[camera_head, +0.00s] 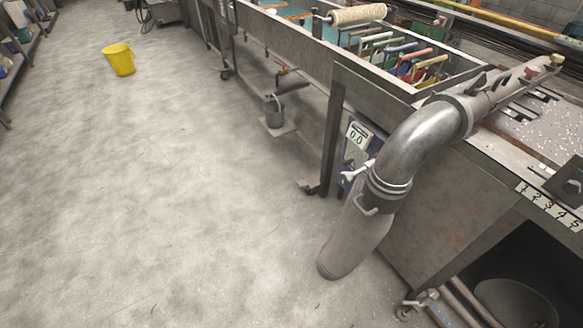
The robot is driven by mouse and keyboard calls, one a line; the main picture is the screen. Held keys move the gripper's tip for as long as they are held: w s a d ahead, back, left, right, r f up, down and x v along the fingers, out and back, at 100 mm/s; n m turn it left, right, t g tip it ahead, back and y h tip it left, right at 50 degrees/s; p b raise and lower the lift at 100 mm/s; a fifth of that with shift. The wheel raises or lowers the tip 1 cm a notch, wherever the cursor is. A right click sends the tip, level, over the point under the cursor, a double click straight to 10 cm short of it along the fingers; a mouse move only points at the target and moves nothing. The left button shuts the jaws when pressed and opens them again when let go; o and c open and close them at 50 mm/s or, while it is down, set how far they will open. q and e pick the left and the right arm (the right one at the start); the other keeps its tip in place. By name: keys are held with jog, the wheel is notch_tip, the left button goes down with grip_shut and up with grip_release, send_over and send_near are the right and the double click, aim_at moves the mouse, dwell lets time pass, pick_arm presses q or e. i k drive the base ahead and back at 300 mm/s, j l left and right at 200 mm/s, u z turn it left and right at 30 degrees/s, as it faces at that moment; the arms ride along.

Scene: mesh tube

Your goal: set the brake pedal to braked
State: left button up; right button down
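No part clearly shows as the brake pedal. A caster (316,188) stands under the near leg of the metal bench, low and small in the picture. Another metal fitting (418,302), which looks like a caster with a short lever, sits at the bottom edge below the bench's near corner. I cannot tell whether either carries the pedal, or whether a pedal is up or down. Neither of my grippers is in view.
A large bent metal tube (405,145) runs from the bench top (535,130) down in front of the bench. The concrete floor (150,200) at left is mostly clear.

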aim_at(302, 183)
jog(key=i+j+u, duration=0.1)
jog(key=i, duration=0.7)
jog(key=i+j+u, duration=0.1)
jog(key=i, duration=0.7)
jog(key=i+l, duration=0.45)
jog(key=l, duration=0.15)
jog(key=u, duration=0.05)
